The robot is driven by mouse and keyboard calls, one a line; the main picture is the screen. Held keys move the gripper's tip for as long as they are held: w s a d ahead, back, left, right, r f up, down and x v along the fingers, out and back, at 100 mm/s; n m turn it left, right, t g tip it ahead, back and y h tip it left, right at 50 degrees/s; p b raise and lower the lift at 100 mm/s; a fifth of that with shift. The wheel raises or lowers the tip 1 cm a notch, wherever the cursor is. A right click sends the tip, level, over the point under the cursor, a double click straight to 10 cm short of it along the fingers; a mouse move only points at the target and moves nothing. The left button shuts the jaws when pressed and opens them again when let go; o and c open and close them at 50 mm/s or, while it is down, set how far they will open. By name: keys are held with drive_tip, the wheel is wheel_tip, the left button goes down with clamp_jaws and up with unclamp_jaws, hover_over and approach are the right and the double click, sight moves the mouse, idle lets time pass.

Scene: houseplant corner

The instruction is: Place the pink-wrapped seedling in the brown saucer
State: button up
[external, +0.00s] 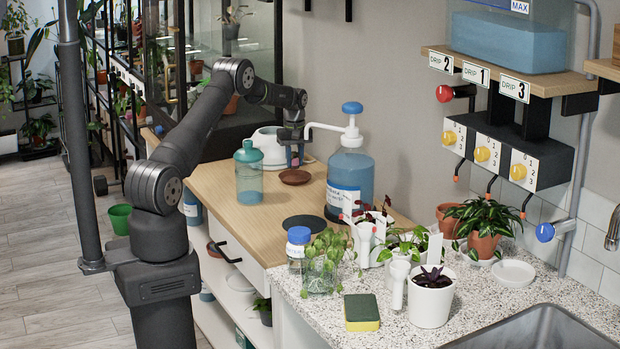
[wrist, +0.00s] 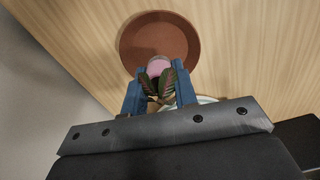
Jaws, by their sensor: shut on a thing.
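My gripper (wrist: 160,78) has two blue fingers closed around the seedling's pink wrap (wrist: 159,66); dark green, pink-veined leaves (wrist: 161,84) show between them. In the wrist view the wrap overlaps the near edge of the round brown saucer (wrist: 158,28), whose visible inside is empty. In the external view my gripper (external: 294,154) points down at the far side of the brown saucer (external: 295,177) on the wooden counter. The fingers largely hide the seedling there, and I cannot tell whether its base touches anything.
A white round container (external: 269,145) stands just left of my gripper, and a blue pump bottle (external: 351,178) stands right of the saucer. A teal-lidded shaker (external: 248,174) stands at the front left. A dark round mat (external: 305,223) lies in front. Bare wood (external: 218,190) shows at left.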

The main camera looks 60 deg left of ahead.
sight(295, 168)
drive_tip(key=shift+f, duration=1.75)
drive_tip(key=o, duration=1)
drive_tip(key=shift+r, duration=3.5)
